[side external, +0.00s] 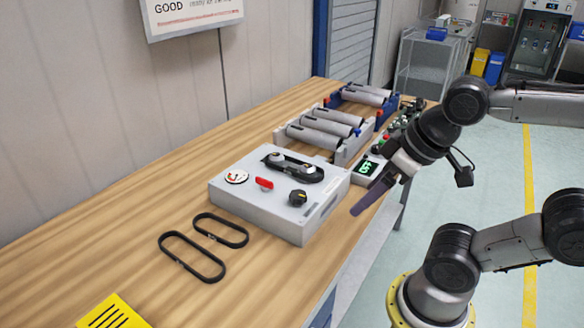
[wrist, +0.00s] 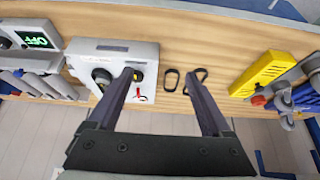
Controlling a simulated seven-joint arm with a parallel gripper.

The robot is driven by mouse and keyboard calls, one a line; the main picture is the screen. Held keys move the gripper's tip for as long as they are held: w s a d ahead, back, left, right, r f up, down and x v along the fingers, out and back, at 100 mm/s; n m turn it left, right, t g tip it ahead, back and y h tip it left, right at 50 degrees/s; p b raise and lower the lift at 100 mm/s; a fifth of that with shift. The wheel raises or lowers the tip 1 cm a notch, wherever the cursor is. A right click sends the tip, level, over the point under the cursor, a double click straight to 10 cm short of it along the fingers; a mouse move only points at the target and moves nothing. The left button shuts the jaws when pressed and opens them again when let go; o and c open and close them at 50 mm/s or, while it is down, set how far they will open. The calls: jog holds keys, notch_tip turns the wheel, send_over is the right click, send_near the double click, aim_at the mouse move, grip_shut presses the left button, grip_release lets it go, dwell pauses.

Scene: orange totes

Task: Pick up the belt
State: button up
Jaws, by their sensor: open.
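Two black loop belts lie flat on the wooden bench in the side view: a larger belt (side external: 190,257) at the front and a smaller belt (side external: 221,229) just behind it. In the wrist view, one belt (wrist: 171,80) shows between my fingers, and the other (wrist: 203,76) is partly hidden behind the right finger. A grey box (side external: 262,196) stands right of the belts, with a black belt-like piece (side external: 293,166) on its top. My gripper (side external: 356,212) is beside the box's right side, well away from the loose belts. In the wrist view, my gripper (wrist: 162,76) is open and empty.
The grey box carries a red switch (side external: 264,183) and a black knob (side external: 298,197). Roller units (side external: 325,131) and a green-lit display (side external: 367,168) stand farther back. A yellow object (side external: 112,312) is at the near bench end. Bench around the belts is clear.

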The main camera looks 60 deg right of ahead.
jog(key=shift+o, duration=1.4)
jog(key=w+d+r+n+g, duration=0.2)
jog(key=w+d+r, duration=0.2)
jog(key=w+r, duration=0.85)
jog(key=m+g, duration=0.2)
jog(key=g, duration=0.2)
send_over(293, 159)
jog(key=s+a, duration=0.1)
jog(key=a, duration=0.2)
notch_tip(293, 159, down, 11)
jog(key=f, duration=0.7)
jog(key=shift+s+d+f, duration=0.1)
jog(key=shift+d, duration=0.1)
jog(key=shift+s+f, duration=0.15)
jog(key=shift+f, duration=2.95)
